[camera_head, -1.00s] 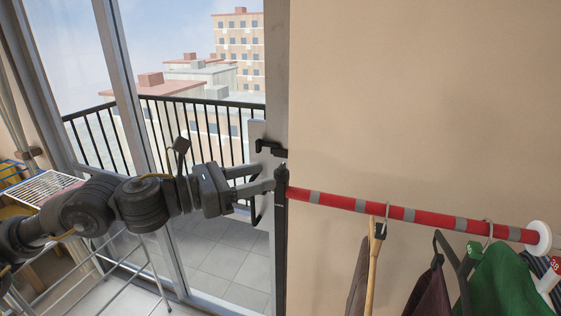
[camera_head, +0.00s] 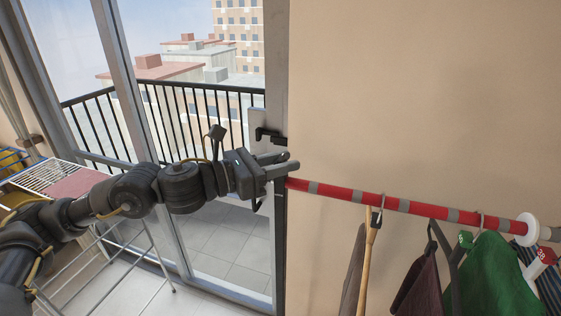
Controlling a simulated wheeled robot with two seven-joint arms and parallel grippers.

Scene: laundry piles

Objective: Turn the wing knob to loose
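No wing knob shows clearly; it may be hidden behind my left gripper. My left gripper (camera_head: 291,159) reaches in from the left to the left end of a red rail with grey bands (camera_head: 365,198). Its two fingers point right and look apart, with a narrow gap and nothing visible between them. My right gripper is not in view.
Clothes hang from the rail at the lower right, including a green garment (camera_head: 495,280) and a dark one (camera_head: 419,285). A white round flange (camera_head: 527,229) is near the rail's right end. A drying rack (camera_head: 75,182) stands at the left by the glass door. The beige wall above the rail is clear.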

